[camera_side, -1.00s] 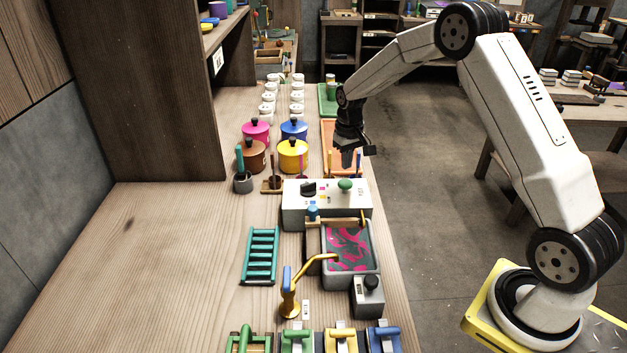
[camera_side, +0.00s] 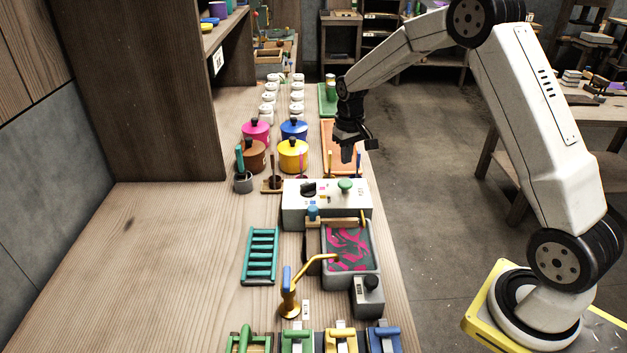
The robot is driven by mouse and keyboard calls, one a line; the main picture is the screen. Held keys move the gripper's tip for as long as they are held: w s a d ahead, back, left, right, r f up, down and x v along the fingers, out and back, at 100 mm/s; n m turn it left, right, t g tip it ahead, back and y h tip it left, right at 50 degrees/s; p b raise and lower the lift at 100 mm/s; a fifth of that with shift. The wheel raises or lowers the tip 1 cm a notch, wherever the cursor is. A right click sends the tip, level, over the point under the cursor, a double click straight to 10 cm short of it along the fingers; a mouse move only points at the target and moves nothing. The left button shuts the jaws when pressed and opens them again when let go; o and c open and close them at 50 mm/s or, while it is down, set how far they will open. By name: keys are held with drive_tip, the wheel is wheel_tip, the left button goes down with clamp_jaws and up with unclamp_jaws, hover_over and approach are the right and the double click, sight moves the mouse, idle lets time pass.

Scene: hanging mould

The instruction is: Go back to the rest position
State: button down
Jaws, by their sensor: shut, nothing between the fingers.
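My gripper (camera_side: 358,153) hangs in the air at the right edge of the bench, pointing down. It is in front of the orange tray (camera_side: 343,128) in the picture and beyond the white control box. Its fingers are small and dark here, and I see nothing held in them. My arm reaches in from the base at the lower right, with its elbow raised at the top of the picture.
The white control box (camera_side: 326,203) with a green knob stands below my gripper in the picture. Near it are a grey vat (camera_side: 350,270) with a pink and dark swirl, a teal rack (camera_side: 260,255) and lidded pots (camera_side: 293,155). Bare bench (camera_side: 150,260) lies at left.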

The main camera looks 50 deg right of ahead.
drive_tip(key=s+a+n+t, duration=0.1)
drive_tip(key=s+a, duration=0.6)
drive_tip(key=s, duration=0.3)
drive_tip(key=s+a+r+n+t, duration=0.1)
drive_tip(key=s+a, duration=0.6)
drive_tip(key=s, duration=0.3)
drive_tip(key=shift+s+a+r+n, duration=0.15)
drive_tip(key=shift+s+r+n, duration=0.05)
drive_tip(key=shift+n, duration=0.2)
